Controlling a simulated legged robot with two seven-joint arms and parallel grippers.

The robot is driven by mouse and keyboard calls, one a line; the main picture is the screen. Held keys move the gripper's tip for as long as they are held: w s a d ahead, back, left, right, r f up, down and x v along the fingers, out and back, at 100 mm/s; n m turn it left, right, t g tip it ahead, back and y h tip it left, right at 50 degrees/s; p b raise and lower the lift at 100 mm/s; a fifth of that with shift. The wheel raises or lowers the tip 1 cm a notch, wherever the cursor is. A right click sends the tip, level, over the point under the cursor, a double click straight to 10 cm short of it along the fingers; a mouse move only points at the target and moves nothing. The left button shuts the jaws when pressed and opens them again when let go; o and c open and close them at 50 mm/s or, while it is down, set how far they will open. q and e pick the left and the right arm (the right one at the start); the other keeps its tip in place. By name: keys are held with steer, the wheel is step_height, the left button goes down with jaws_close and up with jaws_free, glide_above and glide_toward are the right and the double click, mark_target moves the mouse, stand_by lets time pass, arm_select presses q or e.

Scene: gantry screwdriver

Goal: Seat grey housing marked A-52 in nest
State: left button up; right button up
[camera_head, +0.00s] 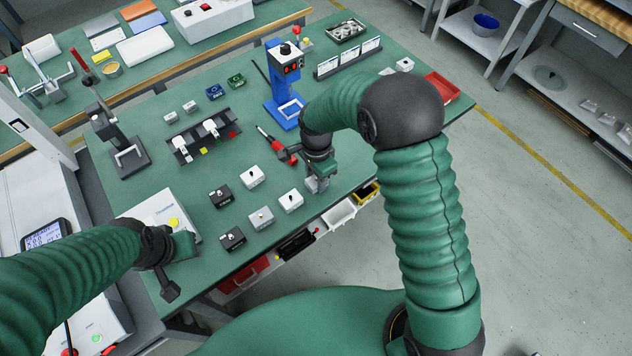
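A grey housing (262,217) stands on the green table among black and white housings; its marking is too small to read. A black fixture (184,150) behind the housings holds white-topped parts; I cannot tell whether it is the nest. My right gripper (318,184) points down over the table, to the right of the grey housing and apart from it. Its fingers are too small to tell open from shut. My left gripper (172,284) is at the table's front left edge, away from the housings; its finger state is unclear.
A white housing (291,201) stands between the grey one and my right gripper. A red-handled screwdriver (280,150) lies behind that gripper. A blue press (285,85) and a black stand (118,140) rise farther back. Bins (340,215) hang along the front edge.

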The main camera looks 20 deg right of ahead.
steer(key=shift+d, duration=0.15)
jaws_close()
step_height(320, 180, up, 7)
steer(key=p, duration=0.6)
steer(key=shift+r+p, duration=0.15)
steer(key=shift+p, duration=0.15)
